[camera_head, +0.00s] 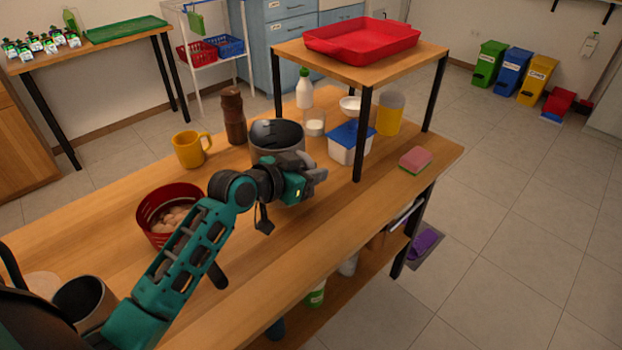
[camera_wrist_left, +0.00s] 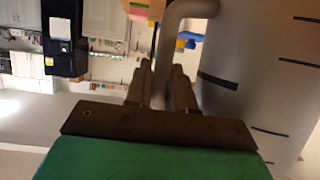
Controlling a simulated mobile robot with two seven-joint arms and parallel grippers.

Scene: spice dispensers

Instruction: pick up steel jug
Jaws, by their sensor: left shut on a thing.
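The steel jug (camera_head: 277,138) stands on the wooden table, a grey cylinder with a dark inside, partly hidden by my left arm. In the left wrist view the jug's grey wall (camera_wrist_left: 262,80) with black measuring marks fills the right side. Its curved handle (camera_wrist_left: 185,12) runs down between the fingers of my left gripper (camera_wrist_left: 164,85). In the head view my left gripper (camera_head: 313,172) is at the jug's near right side. The gripper is shut on the handle. I cannot tell whether the jug touches the table. My right gripper does not show.
A yellow mug (camera_head: 190,150), a brown pepper mill (camera_head: 233,115) and a red bowl (camera_head: 150,222) stand left of the jug. A blue-lidded container (camera_head: 347,147), a glass jar (camera_head: 314,124) and a raised shelf (camera_head: 380,72) are close on the right. A sponge (camera_head: 416,158) lies near the right edge.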

